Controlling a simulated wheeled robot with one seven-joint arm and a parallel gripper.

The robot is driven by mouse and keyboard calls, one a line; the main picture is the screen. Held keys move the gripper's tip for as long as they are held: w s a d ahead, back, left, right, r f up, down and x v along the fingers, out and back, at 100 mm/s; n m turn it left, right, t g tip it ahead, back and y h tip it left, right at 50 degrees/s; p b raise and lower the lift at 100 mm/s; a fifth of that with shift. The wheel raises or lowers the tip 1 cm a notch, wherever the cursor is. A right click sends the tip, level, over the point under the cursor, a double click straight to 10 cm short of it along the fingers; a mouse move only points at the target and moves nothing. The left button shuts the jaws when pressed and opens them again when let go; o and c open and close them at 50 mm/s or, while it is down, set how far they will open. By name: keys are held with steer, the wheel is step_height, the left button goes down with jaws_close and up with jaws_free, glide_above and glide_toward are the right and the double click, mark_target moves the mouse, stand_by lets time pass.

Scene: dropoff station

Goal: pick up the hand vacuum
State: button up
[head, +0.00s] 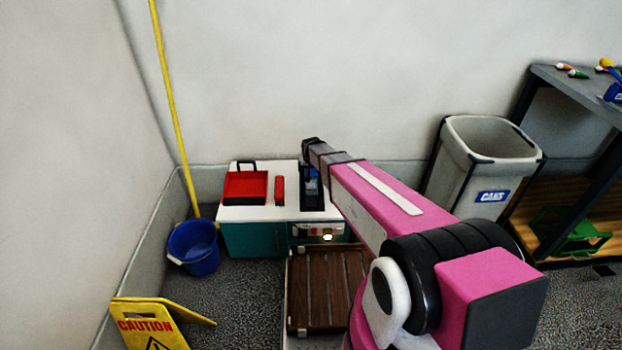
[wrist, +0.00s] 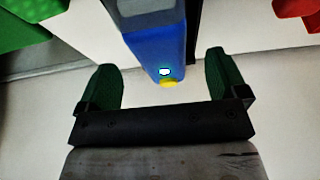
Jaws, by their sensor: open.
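A blue body with a grey upper part and a yellow tip, which looks like the hand vacuum (wrist: 152,42), is at the top middle of the wrist view. Its far end is cut off by the frame. My gripper (wrist: 165,78) is open, with one green finger on each side of the yellow tip and gaps between. The fingers touch nothing that I can see. In the head view a dark item with blue on it (head: 311,188) lies on the white cabinet top (head: 258,213), just below the end of my arm. My fingers cannot be made out there.
A red tray (head: 245,188) and a narrow red item (head: 279,190) lie left on the cabinet. A blue bucket (head: 194,250) and a yellow caution sign (head: 150,325) stand at left. A grey cans bin (head: 482,165) and a shelf (head: 575,90) stand at right.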

steer(key=x, duration=0.3)
steer(key=shift+w+f, duration=0.25)
steer(key=shift+f, duration=0.05)
steer(key=shift+r, duration=0.1)
steer(key=c, duration=1.5)
step_height(320, 180, up, 4)
steer(key=shift+f, duration=0.1)
steer(key=s+a+r, duration=0.7)
steer(key=s+a, duration=0.1)
steer(key=shift+s, duration=0.2)
steer(key=shift+r, duration=0.1)
steer(key=o, duration=0.5)
